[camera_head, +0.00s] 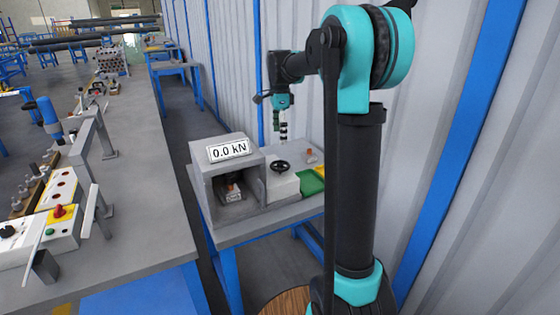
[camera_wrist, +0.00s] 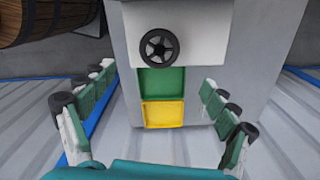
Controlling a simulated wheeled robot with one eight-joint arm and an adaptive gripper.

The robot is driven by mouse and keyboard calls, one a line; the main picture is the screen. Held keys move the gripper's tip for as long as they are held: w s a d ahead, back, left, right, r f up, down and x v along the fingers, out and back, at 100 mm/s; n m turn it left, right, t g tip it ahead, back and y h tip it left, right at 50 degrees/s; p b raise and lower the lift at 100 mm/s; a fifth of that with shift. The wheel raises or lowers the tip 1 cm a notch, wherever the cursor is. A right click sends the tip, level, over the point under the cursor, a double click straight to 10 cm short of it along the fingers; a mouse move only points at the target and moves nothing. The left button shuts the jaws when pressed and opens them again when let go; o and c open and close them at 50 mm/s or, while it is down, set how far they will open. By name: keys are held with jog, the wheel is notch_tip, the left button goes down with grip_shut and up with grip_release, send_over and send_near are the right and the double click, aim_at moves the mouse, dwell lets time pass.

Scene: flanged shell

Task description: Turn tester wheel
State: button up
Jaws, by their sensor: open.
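The tester wheel (camera_head: 281,167) is a small black spoked handwheel on the white block beside the tester's grey housing (camera_head: 200,170). The housing carries a display (camera_head: 228,149) reading 0.0 kN. The wheel also shows in the wrist view (camera_wrist: 159,46), upper middle, seen face on. My gripper (camera_head: 283,137) is above and behind the wheel in the head view, pointing down. In the wrist view my gripper (camera_wrist: 157,78) has its two green-padded fingers spread wide, empty. The wheel lies beyond the fingertips, apart from them.
A green tray (camera_wrist: 162,81) and a yellow tray (camera_wrist: 163,114) lie beside the wheel on the tester's table. A wooden barrel (camera_wrist: 45,20) stands close by. A corrugated wall (camera_head: 230,70) runs behind. A long workbench (camera_head: 150,200) with equipment stands at left.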

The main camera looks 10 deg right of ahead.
aim_at(279, 164)
notch_tip(279, 164, down, 11)
jog(key=shift+f, duration=0.15)
dwell(0.4)
jog(key=c, duration=1.1)
